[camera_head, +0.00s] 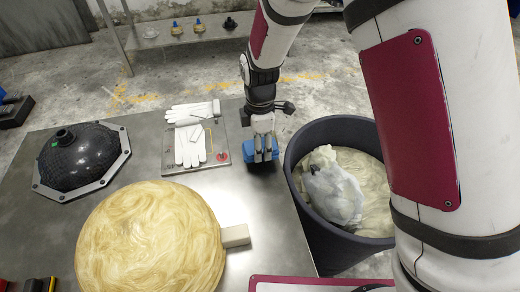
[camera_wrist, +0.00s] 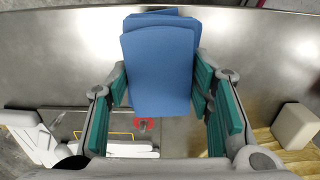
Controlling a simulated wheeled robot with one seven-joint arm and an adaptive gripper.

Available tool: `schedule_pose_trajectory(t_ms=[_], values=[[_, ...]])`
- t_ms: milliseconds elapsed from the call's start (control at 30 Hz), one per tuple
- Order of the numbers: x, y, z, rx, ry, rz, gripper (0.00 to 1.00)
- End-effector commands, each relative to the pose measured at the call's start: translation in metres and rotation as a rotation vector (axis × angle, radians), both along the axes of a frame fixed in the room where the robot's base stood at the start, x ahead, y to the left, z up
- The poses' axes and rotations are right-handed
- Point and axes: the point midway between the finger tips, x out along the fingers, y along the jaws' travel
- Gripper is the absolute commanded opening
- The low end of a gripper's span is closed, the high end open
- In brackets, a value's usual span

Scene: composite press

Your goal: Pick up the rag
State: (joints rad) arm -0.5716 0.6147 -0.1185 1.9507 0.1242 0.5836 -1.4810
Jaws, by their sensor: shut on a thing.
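The blue rag (camera_head: 249,152) is a folded blue cloth near the right edge of the metal table (camera_head: 265,215). My gripper (camera_head: 264,150) points down at it, with its fingers over the cloth. In the wrist view the rag (camera_wrist: 160,65) lies between the teal-padded fingers of my gripper (camera_wrist: 159,78), which are shut on it. The rag's far edge and folded layers show there. I cannot tell whether the rag touches the table or is slightly above it.
White gloves (camera_head: 190,145) lie on a board left of my gripper. A dark bin (camera_head: 345,245) with pale crumpled material stands right of the table. A large round tan piece (camera_head: 150,240), a beige block (camera_head: 235,236) and a black dome mould (camera_head: 80,158) are on the table.

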Motion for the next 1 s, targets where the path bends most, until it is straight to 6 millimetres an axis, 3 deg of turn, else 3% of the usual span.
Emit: schedule_pose_trajectory(t_ms=[400, 600, 800, 1000], values=[[-0.095, -0.027, 0.011, 0.000, 0.001, -0.001, 0.15], [-0.130, -0.038, 0.014, 0.000, 0.000, -0.001, 0.15], [-0.149, -0.043, 0.015, 0.000, -0.001, 0.000, 0.15], [-0.154, -0.045, 0.015, 0.000, 0.000, -0.001, 0.15]])
